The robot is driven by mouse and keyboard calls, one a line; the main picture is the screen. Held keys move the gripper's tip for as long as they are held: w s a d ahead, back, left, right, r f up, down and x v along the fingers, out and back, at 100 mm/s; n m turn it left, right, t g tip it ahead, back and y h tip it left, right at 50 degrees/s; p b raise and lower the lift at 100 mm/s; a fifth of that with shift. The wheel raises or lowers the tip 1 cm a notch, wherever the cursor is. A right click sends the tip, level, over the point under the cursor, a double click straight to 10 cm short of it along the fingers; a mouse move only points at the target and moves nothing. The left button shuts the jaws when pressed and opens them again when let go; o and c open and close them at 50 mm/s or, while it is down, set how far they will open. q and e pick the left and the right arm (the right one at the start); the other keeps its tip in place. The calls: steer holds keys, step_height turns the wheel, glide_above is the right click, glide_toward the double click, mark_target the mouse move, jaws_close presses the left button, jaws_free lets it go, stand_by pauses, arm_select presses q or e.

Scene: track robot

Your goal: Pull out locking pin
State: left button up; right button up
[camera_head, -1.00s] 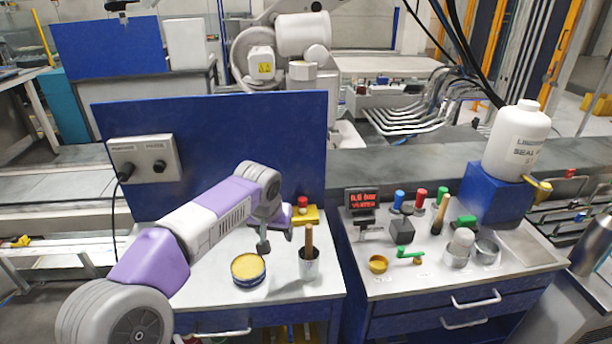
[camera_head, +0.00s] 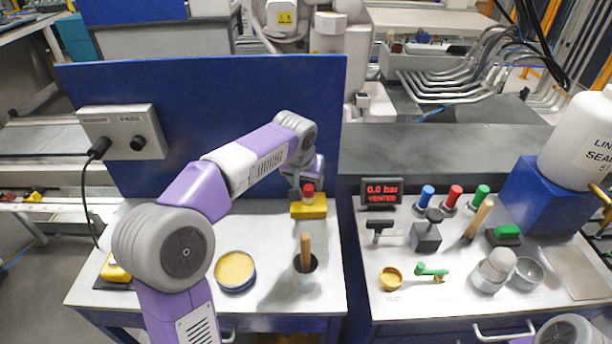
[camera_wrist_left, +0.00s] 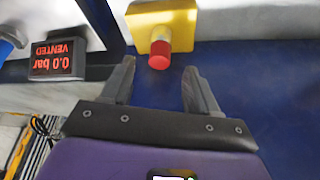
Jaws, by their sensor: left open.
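A black T-shaped handle (camera_head: 378,230) stands on the right bench next to a grey block (camera_head: 426,238) with a dark knob on top; it may be the locking pin, but I cannot tell for sure. My left gripper (camera_head: 298,187) is at the back of the left bench, by the red button (camera_head: 308,190) on a yellow box (camera_head: 310,208). In the left wrist view my left gripper (camera_wrist_left: 157,72) is open and empty, with the red button (camera_wrist_left: 159,55) just beyond and between its fingertips. My right gripper is out of view.
A display (camera_head: 381,192) reads 0.0 bar VENTED. Blue, red and green handles (camera_head: 453,198) stand beside it. A yellow-filled tin (camera_head: 236,270) and a cup with a wooden handle (camera_head: 306,262) stand on the left bench. A blue panel (camera_head: 200,110) rises behind.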

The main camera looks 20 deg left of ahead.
mark_target(308, 188)
arm_select(q)
steer(key=b+x, duration=0.1)
steer(key=x, duration=0.3)
steer(key=shift+r, duration=0.1)
jaws_close()
